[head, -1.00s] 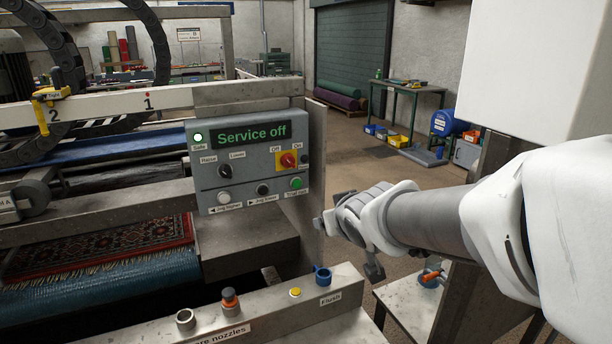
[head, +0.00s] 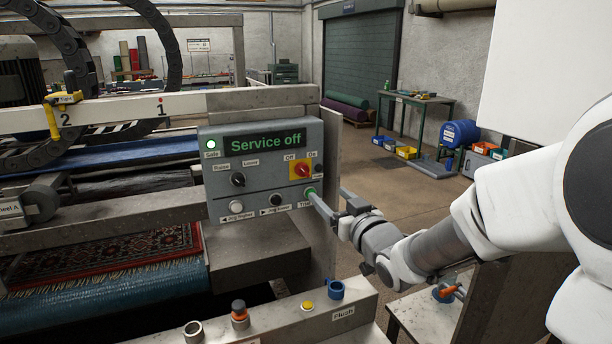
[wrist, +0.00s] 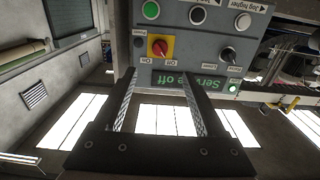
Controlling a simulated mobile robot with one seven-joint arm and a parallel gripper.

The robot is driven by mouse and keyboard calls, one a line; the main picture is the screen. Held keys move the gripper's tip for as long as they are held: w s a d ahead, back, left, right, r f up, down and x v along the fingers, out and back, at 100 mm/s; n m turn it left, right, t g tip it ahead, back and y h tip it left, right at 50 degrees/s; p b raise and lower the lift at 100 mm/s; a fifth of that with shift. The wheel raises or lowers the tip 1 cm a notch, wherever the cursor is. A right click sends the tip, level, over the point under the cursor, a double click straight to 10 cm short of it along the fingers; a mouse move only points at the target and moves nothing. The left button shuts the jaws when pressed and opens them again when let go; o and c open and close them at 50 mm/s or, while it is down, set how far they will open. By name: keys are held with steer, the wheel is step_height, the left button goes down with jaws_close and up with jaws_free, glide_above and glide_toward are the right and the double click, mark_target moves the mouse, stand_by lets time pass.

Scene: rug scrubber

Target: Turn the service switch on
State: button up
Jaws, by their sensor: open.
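The service switch is a red knob on a yellow plate (head: 302,170) at the right of the grey control panel (head: 260,170), with Off and On labels above it. The panel display (head: 264,142) reads "Service off". The switch also shows in the wrist view (wrist: 160,47), where the picture is upside down. My gripper (head: 329,198) is open and empty near the panel's lower right corner, below and right of the switch. In the wrist view its two fingers (wrist: 157,80) point at the panel on either side of the switch's column. I see no contact with the knob.
A black selector knob (head: 238,180), a white button (head: 236,207), a black button (head: 276,200) and a green button (head: 309,192) share the panel. A ledge (head: 280,325) with a yellow button and blue ring lies below. Open floor is to the right.

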mark_target(306, 174)
steer(key=x, duration=1.3)
steer(key=shift+w+a+p, duration=0.15)
steer(key=shift+w+p, duration=0.15)
steer(key=shift+p, duration=0.1)
jaws_close()
